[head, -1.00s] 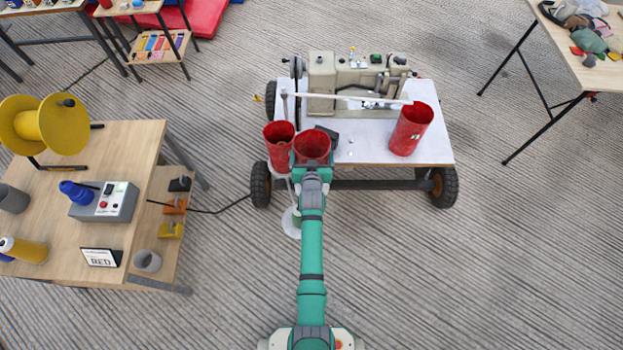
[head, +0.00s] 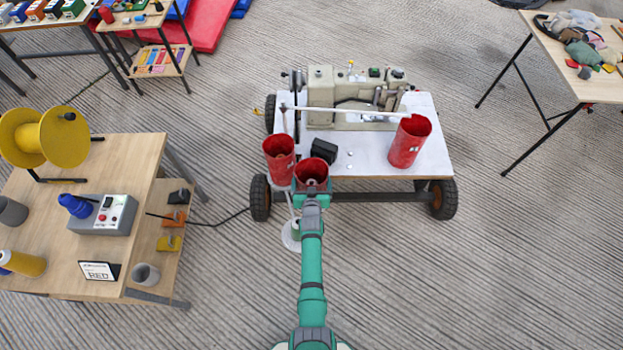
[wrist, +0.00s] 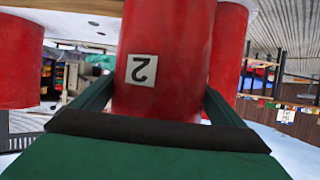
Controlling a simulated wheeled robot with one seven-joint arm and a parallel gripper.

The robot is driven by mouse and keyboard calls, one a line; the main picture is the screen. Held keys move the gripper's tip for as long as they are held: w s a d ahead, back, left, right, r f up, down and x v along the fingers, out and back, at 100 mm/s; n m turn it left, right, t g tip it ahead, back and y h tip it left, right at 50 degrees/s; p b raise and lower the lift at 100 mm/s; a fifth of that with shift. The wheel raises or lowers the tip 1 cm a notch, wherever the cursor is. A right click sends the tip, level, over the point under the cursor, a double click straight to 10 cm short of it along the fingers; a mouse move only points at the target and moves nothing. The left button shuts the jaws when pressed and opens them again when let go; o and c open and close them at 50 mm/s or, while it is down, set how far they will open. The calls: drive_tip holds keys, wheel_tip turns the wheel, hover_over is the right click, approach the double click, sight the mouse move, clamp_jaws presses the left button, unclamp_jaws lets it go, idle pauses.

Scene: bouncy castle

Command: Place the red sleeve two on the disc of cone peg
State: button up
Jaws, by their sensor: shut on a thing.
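My gripper (head: 311,186) is shut on a red sleeve (head: 311,172), an open-topped tube held upright at the cart's front edge. In the wrist view, its label (wrist: 141,70) shows a 2, upside down in the picture, with a green finger on each side.
Another red sleeve (head: 279,158) stands close left of the held one; a third (head: 409,142) is on the cart's right (head: 435,160). A sewing machine (head: 350,100) stands behind.

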drive_tip(key=o, duration=1.1)
drive_tip(key=shift+f, duration=0.15)
